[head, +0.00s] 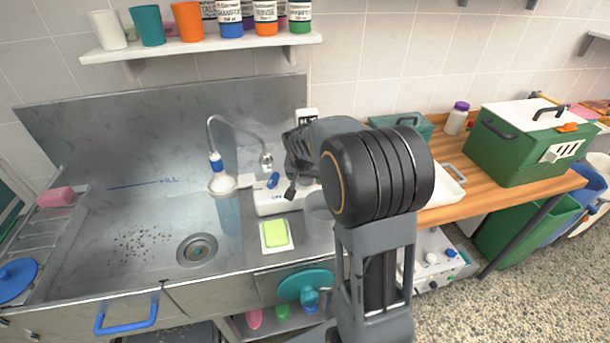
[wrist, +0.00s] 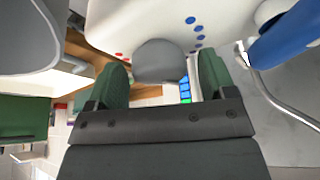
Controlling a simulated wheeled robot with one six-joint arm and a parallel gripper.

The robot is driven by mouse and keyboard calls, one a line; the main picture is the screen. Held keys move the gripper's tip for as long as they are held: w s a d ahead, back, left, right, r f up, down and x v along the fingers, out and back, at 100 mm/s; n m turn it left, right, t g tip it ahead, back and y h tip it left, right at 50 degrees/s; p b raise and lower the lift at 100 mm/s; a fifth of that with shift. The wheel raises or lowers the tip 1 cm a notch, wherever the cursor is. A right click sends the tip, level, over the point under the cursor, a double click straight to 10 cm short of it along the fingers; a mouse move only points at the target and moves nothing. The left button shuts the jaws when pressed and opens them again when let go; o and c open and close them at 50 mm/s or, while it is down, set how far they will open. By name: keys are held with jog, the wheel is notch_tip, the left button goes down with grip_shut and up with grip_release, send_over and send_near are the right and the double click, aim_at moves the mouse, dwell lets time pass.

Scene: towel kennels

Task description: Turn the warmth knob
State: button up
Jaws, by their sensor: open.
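The warmth knob (wrist: 158,58) appears in the wrist view as a grey round knob on a white unit (wrist: 140,20), with several blue dots on its right and red dots on its left. My gripper (wrist: 162,75) is open, with one green-padded finger on each side of the knob. I cannot tell whether either finger touches it. In the head view the white unit (head: 268,204) stands on the steel counter behind the sink edge, partly covered by my arm. The knob is not clear there.
A grey cup (head: 319,208) stands close to the unit and shows large in the wrist view (wrist: 28,35). A blue part (wrist: 285,38) lies to the right there. A hose tap (head: 216,165) rises on the left. A green box (head: 505,145) sits on the wooden table.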

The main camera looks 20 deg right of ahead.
jog(key=shift+c, duration=0.4)
jog(key=c, duration=0.8)
jog(key=shift+f+m+h+b, duration=0.3)
jog(key=shift+m+b, duration=0.3)
jog(key=shift+b, duration=0.55)
jog(key=shift+r+m+b, duration=0.25)
jog(key=shift+m+b, duration=0.3)
jog(key=shift+m, duration=0.15)
jog(key=o, duration=0.9)
jog(key=shift+r, duration=0.1)
jog(key=v, duration=1.3)
jog(key=shift+w+a+r, duration=0.2)
jog(key=shift+a+r, duration=0.1)
jog(key=shift+r, duration=0.1)
